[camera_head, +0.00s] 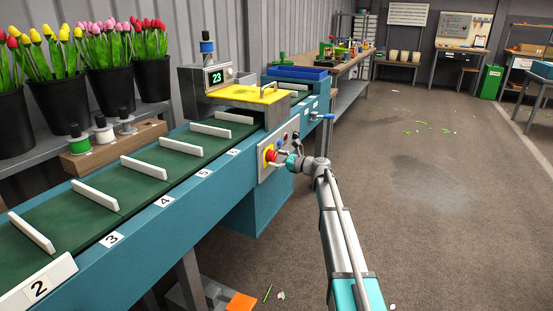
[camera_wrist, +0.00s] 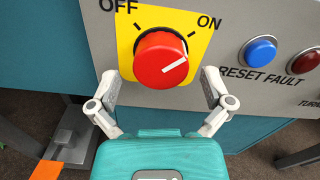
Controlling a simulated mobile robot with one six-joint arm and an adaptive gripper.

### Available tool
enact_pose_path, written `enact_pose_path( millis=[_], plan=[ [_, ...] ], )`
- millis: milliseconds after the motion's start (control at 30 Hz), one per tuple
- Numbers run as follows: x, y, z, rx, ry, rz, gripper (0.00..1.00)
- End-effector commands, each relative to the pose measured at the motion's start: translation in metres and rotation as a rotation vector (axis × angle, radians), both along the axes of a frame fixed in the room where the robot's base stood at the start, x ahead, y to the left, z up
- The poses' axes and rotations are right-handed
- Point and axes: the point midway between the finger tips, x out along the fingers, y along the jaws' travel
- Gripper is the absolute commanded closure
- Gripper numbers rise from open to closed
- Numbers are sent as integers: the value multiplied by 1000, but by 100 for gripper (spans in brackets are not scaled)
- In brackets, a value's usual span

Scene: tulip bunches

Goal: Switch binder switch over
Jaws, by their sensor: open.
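The binder switch is a red round knob (camera_wrist: 160,60) on a yellow plate (camera_wrist: 124,47) marked OFF at upper left and ON at upper right. Its white line points right and a little up, toward the ON side. In the head view the knob (camera_head: 269,155) sits on the grey control panel (camera_head: 265,172) on the conveyor's side. My gripper (camera_wrist: 160,80) is open, with one finger at each side of the knob's lower part. Gaps show between the fingers and the knob; contact is not visible. In the head view my gripper (camera_head: 277,157) is right at the panel.
A blue reset button (camera_wrist: 259,51) and a red fault light (camera_wrist: 303,61) are right of the knob. The teal conveyor (camera_head: 190,172) runs alongside. A yellow cover (camera_head: 240,94) stands above the panel. The floor to the right (camera_head: 420,220) is mostly clear.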

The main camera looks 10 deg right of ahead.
Motion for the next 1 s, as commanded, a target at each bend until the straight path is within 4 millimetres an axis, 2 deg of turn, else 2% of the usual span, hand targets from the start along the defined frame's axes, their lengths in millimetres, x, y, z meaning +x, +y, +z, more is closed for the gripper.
enact_pose_path(
  millis=[200,500,567,933,967,1000],
  plan=[
    [7,9,0,0,0,0,0],
    [7,9,0,0,0,0,0],
    [7,9,0,0,0,0,9],
    [6,9,0,0,0,1,78],
    [9,-13,0,0,0,-4,80],
    [7,-2,0,0,0,0,80]
  ],
)
